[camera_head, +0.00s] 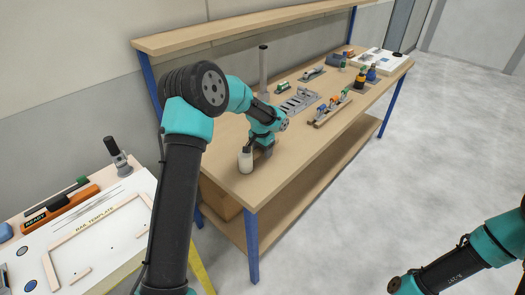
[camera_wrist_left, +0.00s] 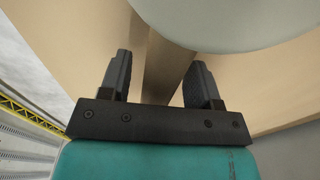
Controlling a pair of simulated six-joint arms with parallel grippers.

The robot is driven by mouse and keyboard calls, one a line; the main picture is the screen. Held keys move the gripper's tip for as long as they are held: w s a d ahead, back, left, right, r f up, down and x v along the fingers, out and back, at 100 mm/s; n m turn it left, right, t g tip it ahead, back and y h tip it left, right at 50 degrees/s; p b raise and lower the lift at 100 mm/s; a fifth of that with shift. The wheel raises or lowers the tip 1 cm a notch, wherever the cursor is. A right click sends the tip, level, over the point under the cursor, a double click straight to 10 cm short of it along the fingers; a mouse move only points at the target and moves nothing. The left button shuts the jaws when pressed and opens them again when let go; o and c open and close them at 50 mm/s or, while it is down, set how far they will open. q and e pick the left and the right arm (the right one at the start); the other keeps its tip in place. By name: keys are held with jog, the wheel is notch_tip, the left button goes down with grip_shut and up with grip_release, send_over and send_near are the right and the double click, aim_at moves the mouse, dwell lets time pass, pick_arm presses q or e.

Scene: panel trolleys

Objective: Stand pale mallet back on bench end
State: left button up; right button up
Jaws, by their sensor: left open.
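A pale, short cylindrical thing, which looks like the mallet (camera_head: 245,162), stands upright on the near end of the wooden bench (camera_head: 290,160). My left gripper (camera_head: 262,152) is low over the bench top, just right of the pale mallet. In the left wrist view my left gripper (camera_wrist_left: 162,82) is open, with nothing between its fingers. A large pale rounded surface (camera_wrist_left: 235,18) fills the top of that view, beyond the fingertips; it looks like the mallet seen close up. I cannot tell whether a finger touches it. My right gripper is out of view.
A grey slotted rack (camera_head: 298,103) and a wooden block with coloured-handled tools (camera_head: 332,110) lie farther along the bench. A grey post (camera_head: 263,70) stands behind. A white template board (camera_head: 95,240) is at the lower left. Open floor (camera_head: 440,130) lies to the right.

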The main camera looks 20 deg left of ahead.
pick_arm(q)
notch_tip(320, 180, up, 12)
jog(key=shift+s+a, duration=0.15)
jog(key=shift+s, duration=0.3)
dwell(0.5)
